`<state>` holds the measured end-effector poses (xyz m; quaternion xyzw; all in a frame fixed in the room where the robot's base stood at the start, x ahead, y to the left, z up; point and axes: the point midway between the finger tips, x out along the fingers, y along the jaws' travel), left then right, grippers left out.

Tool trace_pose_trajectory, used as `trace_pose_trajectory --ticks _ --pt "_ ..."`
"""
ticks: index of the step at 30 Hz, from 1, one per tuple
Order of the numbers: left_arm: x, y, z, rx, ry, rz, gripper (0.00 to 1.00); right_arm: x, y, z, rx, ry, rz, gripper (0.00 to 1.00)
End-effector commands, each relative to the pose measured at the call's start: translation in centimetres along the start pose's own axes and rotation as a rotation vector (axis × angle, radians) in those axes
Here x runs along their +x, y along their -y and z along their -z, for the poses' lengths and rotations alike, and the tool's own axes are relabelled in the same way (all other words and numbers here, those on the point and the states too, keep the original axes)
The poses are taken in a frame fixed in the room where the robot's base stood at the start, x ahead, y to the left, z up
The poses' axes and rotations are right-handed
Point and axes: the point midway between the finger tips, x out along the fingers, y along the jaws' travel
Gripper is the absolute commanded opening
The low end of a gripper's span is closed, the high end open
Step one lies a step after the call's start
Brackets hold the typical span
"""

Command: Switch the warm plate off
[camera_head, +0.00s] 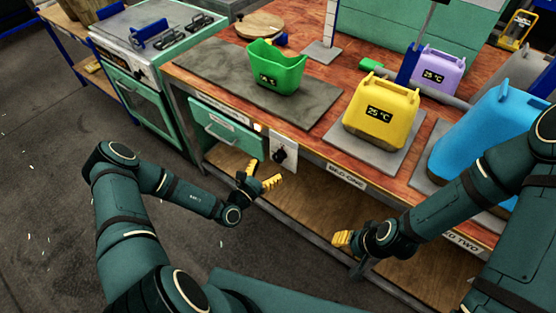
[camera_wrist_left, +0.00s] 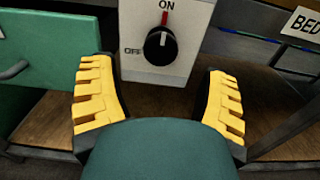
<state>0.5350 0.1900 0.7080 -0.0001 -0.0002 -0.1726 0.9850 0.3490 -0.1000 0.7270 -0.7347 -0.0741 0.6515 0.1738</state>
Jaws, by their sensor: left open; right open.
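A white switch panel (camera_wrist_left: 140,65) with a round black knob (camera_wrist_left: 158,44) is in the left wrist view. The knob's red pointer is up at ON; OFF is marked at its left. In the head view the knob (camera_head: 280,156) is on the bench front, below the large grey slab (camera_head: 215,75); I cannot tell for sure that this slab is the warm plate. My left gripper (camera_head: 264,175) is open and empty, just in front of and below the knob, not touching it. In the wrist view its yellow fingers stand wide apart. My right gripper (camera_head: 345,240) is at the bench front, away from the knob.
A green drawer front (camera_head: 225,127) with a handle is left of the panel. A green open container (camera_head: 275,70) stands on the slab. A yellow jug (camera_head: 380,112) and a blue jug (camera_head: 480,135) stand right. A lower wooden shelf (camera_head: 300,205) runs beneath.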

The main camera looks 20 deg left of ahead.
Motion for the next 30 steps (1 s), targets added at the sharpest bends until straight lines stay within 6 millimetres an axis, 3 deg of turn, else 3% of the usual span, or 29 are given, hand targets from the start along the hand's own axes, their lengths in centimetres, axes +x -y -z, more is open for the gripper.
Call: trace_pose_trajectory --ticks 3,9,23,29,30 --pt "2.3 0.0 0.1 0.001 0.002 0.001 0.75 0.6 -0.2 0.1 0.000 -0.003 0.000 0.47" --pt "4.9 0.0 0.1 0.001 0.000 0.002 0.75 1.1 -0.4 0.1 0.000 -0.006 -0.001 0.47" --pt "5.9 0.0 0.0 0.000 0.000 0.002 0.76 1.2 -0.5 0.2 -0.001 -0.007 -0.001 0.47" --pt "5.9 0.0 0.0 0.000 0.000 0.002 0.06 1.2 -0.5 0.2 -0.001 -0.007 0.000 0.47" --pt "5.9 0.0 0.0 0.000 0.000 0.002 0.06 1.2 -0.5 0.2 -0.001 -0.007 0.000 0.47"
